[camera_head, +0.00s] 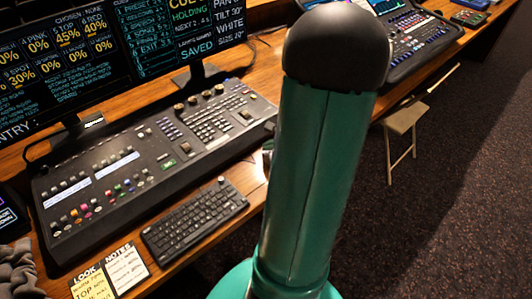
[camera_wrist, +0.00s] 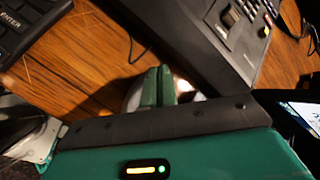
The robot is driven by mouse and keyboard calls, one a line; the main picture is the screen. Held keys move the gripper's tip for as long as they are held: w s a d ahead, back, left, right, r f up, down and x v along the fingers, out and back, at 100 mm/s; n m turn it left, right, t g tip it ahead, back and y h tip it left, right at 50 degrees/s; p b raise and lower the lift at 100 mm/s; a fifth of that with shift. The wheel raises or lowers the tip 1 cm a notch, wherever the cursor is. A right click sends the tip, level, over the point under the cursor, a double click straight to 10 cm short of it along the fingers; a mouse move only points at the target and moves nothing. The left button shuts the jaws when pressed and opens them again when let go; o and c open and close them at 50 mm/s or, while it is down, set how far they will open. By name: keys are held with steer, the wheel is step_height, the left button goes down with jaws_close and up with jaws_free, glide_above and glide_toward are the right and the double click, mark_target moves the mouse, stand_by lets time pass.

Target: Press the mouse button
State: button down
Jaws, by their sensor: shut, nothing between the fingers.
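My gripper (camera_wrist: 159,72) shows in the wrist view as two green fingers, closed together with nothing between them. A pale, rounded object, which looks like the mouse (camera_wrist: 134,98), lies on the wooden desk behind the fingers. The fingers and the gripper body hide most of it, and its buttons cannot be made out. The fingers overlap it in the picture; I cannot tell whether they touch it. In the head view my green arm hides the gripper and most of the area right of the keyboard.
A black keyboard (camera_head: 195,220) lies on the desk, its corner (camera_wrist: 22,30) showing upper left in the wrist view. The large mixing console (camera_head: 150,160) is behind it. A dark cable (camera_wrist: 131,45) crosses the wood. A notes sheet (camera_head: 110,275) and folding chair (camera_head: 405,120) are also visible.

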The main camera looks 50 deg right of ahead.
mark_target(269, 155)
stand_by(0.3)
steer(key=shift+f, duration=0.4)
steer(key=shift+f, duration=0.3)
stand_by(0.5)
steer(key=shift+r, duration=0.7)
steer(key=shift+r, duration=2.55)
